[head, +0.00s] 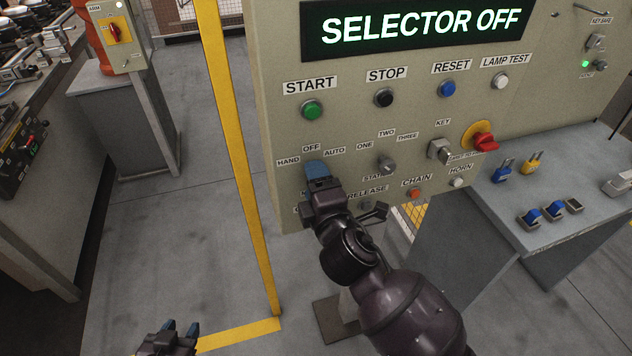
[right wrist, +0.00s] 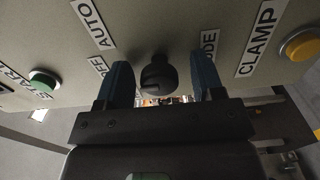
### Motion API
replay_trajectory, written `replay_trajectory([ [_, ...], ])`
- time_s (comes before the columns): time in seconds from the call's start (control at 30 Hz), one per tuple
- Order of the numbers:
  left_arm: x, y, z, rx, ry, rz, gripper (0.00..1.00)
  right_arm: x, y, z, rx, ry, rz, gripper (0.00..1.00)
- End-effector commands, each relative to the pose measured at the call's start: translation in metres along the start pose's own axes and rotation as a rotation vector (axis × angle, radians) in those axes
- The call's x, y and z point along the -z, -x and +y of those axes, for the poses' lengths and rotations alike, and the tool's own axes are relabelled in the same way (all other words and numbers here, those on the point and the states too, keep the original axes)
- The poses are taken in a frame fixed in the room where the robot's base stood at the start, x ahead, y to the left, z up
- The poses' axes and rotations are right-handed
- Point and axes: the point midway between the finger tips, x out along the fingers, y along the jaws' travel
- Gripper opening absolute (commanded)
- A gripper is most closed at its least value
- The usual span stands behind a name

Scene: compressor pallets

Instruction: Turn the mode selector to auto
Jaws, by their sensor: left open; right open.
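The mode selector is a dark round knob (right wrist: 158,75) on the beige control panel (head: 350,130), under the HAND, OFF and AUTO labels. In the head view my right gripper (head: 317,171) covers it. In the right wrist view the right gripper's blue fingers (right wrist: 163,85) stand open on either side of the knob, with a gap visible on both sides. The knob's pointing direction is unclear. The panel's display (head: 420,28) reads SELECTOR OFF. My left gripper (head: 181,330) is open and empty at the bottom left, low over the floor, away from the panel.
A yellow post (head: 235,150) stands left of the panel. A grey table (head: 575,235) with padlocks is right.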

Motion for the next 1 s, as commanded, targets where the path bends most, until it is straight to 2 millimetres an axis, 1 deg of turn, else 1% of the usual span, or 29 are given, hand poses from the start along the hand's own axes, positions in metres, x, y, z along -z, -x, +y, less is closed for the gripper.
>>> replay_trajectory([
  [0.03, -0.0002, 0.0001, -0.0001, 0.0, 0.0, 0.0, 0.43, 0.0, 0.0001, 0.0, 0.0, 0.0, 0.0, 0.61],
  [0.07, -0.0003, 0.0001, -0.0001, 0.0, 0.0, 0.0, 0.43, -0.0001, 0.0001, 0.0001, 0.0, 0.0, 0.0, 0.58],
  [0.1, -0.0005, 0.0003, -0.0002, 0.0, 0.0, -0.001, 0.43, -0.0001, 0.0002, 0.0001, 0.0, 0.0, 0.0, 0.52],
  [0.37, -0.0046, 0.0025, -0.0008, 0.002, 0.0, -0.009, 0.43, -0.0001, 0.0003, -0.0001, 0.0, 0.0, 0.0, 0.12],
  [0.67, -0.0063, 0.0033, -0.0012, 0.002, 0.0, -0.012, 0.43, -0.0001, 0.0005, -0.0004, 0.001, -0.039, -0.001, 0.12],
  [0.87, -0.0043, 0.003, -0.0012, 0.002, -0.001, -0.01, 0.43, -0.0001, 0.0006, -0.0003, 0.001, -0.149, -0.002, 0.12],
  [1.0, -0.0013, 0.0026, -0.0012, 0.001, -0.001, -0.006, 0.43, -0.0001, 0.0006, 0.0, 0.001, -0.261, -0.002, 0.12],
])
